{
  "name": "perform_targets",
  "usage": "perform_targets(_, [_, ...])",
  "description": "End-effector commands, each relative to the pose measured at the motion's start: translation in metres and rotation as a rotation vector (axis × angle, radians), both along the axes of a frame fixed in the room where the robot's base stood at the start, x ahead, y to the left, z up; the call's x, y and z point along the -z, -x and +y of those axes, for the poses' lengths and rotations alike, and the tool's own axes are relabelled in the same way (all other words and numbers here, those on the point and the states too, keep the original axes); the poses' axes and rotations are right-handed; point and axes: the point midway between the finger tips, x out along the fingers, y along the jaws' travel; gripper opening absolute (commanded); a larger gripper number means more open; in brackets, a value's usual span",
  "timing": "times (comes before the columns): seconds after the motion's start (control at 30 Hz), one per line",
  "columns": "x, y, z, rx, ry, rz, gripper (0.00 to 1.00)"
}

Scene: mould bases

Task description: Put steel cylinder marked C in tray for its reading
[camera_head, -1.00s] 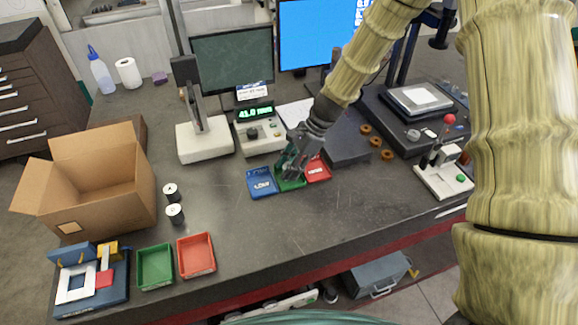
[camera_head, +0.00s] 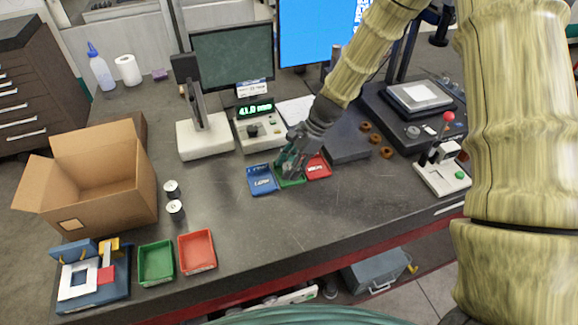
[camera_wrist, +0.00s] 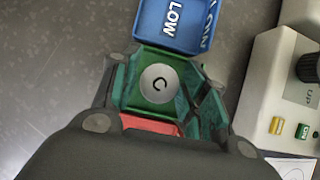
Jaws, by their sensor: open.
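The steel cylinder marked C (camera_wrist: 158,83) shows end-on in the wrist view, its round grey face up with the letter C. It is in the small green tray (camera_wrist: 136,61), between the blue and red trays. My gripper (camera_wrist: 162,92) is open, its green-padded fingers on either side of the cylinder. In the head view my gripper (camera_head: 291,161) is low over the green tray (camera_head: 291,183) and hides the cylinder. The blue tray (camera_head: 261,188) is marked LOW, and the red tray (camera_head: 319,170) lies to the right. The gauge display (camera_head: 255,107) reads about 41.0.
Two light-topped cylinders (camera_head: 174,207) stand beside an open cardboard box (camera_head: 120,200). Another green tray (camera_head: 157,279) and red tray (camera_head: 197,267) lie at the front left. Several brown rings (camera_head: 375,139) are right of the gripper. The table's front middle is clear.

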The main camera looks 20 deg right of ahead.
Motion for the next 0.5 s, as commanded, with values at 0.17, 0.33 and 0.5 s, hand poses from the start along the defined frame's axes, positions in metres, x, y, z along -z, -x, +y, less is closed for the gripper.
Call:
perform_targets(0.17, [-0.011,-0.001,-0.007,0.001,0.001,-0.002,0.44])
perform_targets(0.33, [-0.030,-0.002,-0.018,0.000,0.001,-0.004,0.44])
perform_targets(0.5, [-0.050,-0.002,-0.030,0.001,0.001,-0.003,0.44])
